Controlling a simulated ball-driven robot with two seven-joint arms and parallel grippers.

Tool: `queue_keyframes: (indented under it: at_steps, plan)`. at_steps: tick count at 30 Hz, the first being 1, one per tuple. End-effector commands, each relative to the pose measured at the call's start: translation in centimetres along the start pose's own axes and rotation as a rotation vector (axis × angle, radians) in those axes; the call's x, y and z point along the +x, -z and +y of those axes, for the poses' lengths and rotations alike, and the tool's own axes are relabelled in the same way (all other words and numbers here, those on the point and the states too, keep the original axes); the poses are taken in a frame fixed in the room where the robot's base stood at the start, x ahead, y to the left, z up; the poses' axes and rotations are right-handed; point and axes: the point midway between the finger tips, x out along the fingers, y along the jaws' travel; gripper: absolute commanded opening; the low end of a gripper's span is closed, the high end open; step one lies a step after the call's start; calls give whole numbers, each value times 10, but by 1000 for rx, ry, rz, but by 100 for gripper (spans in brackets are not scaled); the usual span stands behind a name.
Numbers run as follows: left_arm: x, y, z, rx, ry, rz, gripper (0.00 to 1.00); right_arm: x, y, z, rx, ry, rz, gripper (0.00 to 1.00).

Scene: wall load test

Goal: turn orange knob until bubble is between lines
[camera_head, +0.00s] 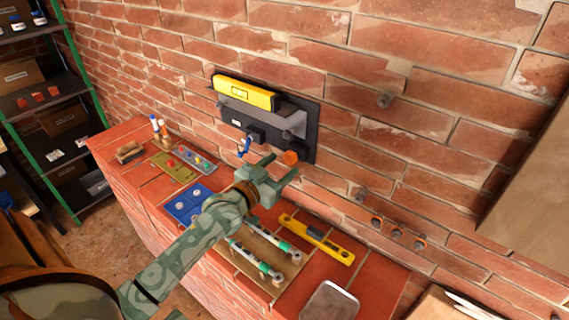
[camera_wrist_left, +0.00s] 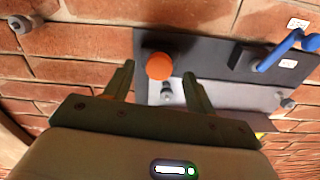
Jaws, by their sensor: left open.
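The orange knob (camera_head: 290,158) sits at the lower right of a dark plate (camera_head: 312,118) on the brick wall. A yellow level (camera_head: 244,92) lies along the top of a grey bar on this plate; its bubble is too small to make out. My left gripper (camera_head: 283,167) is open just in front of the knob. In the left wrist view, the knob (camera_wrist_left: 159,66) shows between the two spread fingers of the left gripper (camera_wrist_left: 160,80), beyond their tips, and no contact is visible. My right gripper is not in view.
A blue crank handle (camera_head: 244,147) sticks out left of the knob. Below, the brick ledge holds a yellow spirit level (camera_head: 317,238), torque wrenches (camera_head: 256,262), a blue tray (camera_head: 187,203) and a metal tray (camera_head: 329,301). A wall bolt (camera_head: 384,100) protrudes at right.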

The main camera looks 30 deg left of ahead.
Motion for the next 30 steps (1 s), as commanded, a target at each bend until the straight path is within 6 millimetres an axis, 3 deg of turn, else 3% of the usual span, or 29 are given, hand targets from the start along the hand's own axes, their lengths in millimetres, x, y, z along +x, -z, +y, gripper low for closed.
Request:
queue_keyframes:
  at_steps: [6,14,15,20,30]
  plan:
    - [21,0,0,-2,1,1,56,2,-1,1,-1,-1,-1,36]
    - [22,0,0,-1,0,-1,56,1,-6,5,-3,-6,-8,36]
    - [22,0,0,-1,0,-1,53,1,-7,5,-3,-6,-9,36]
    - [22,0,0,-1,0,0,11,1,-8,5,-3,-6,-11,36]
    - [22,3,-1,152,0,-2,11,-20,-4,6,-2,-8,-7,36]
